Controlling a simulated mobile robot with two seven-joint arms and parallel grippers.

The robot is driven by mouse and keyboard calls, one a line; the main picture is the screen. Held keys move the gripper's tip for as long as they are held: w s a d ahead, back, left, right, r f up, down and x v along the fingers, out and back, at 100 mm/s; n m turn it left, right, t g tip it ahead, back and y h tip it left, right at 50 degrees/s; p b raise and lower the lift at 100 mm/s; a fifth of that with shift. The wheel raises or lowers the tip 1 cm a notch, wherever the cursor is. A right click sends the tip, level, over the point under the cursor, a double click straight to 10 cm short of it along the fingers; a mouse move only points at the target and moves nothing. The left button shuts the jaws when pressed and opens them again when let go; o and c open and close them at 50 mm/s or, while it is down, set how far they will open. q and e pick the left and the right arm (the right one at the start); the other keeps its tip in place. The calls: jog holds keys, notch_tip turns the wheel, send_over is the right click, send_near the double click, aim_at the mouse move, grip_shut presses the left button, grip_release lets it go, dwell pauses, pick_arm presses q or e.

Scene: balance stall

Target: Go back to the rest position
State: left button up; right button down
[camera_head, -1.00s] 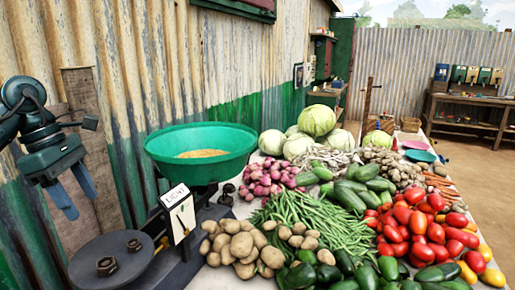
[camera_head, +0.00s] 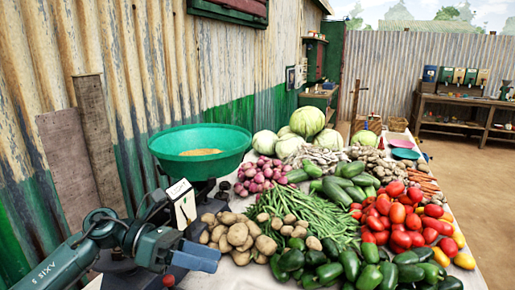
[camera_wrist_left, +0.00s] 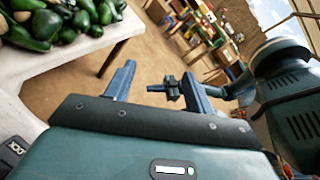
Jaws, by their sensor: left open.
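My left gripper (camera_head: 200,257) is open and empty. It reaches in low from the left edge of the head view and points right, with its fingers seen nearly edge-on. It covers most of the scale's lower part, in front of the potatoes (camera_head: 237,236). In the left wrist view its two blue fingers (camera_wrist_left: 158,78) stand apart. The green scale pan (camera_head: 226,140), holding yellow grain (camera_head: 201,152), stands behind the gripper.
The stall table (camera_wrist_left: 92,62) holds cabbages (camera_head: 307,121), onions (camera_head: 262,174), green beans (camera_head: 312,211), tomatoes (camera_head: 403,222) and dark green vegetables (camera_head: 322,268). A corrugated wall (camera_head: 95,50) runs along the left. Bare ground lies beyond the table's edge at right.

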pick_arm(q)
jog(key=s+d+n+t+h, duration=0.1)
jog(key=d+n+t+h, duration=0.35)
jog(key=n, duration=0.35)
jog(key=s+a+f+n+t+y+p, duration=0.25)
jog(key=f+n+t+y, duration=0.4)
jog(key=n, duration=0.85)
jog(key=s+a+f+n+t+y+p, duration=0.1)
jog(key=a+f+n+t+y, duration=0.45)
jog(key=n, duration=0.95)
jog(key=s+a+f+n+g+y, duration=0.1)
jog(key=s+f+n+g+y, duration=0.3)
jog(key=s+f+n, duration=0.4)
jog(key=s+f+g, duration=0.1)
jog(key=s+f, duration=0.3)
jog(key=shift+f+p, duration=0.3)
jog(key=shift+f, duration=0.1)
pick_arm(e)
jog(key=shift+s+d+r+h, duration=0.3)
jog(key=shift+d+r+h, duration=0.2)
jog(key=shift+d+r, duration=0.15)
pick_arm(q)
jog(key=shift+s, duration=0.1)
pick_arm(e)
jog(key=shift+s+a+g, duration=0.15)
jog(key=shift+s+g, duration=0.1)
jog(key=shift+g, duration=0.15)
jog(key=shift+w+r, duration=0.1)
jog(key=shift+w, duration=0.2)
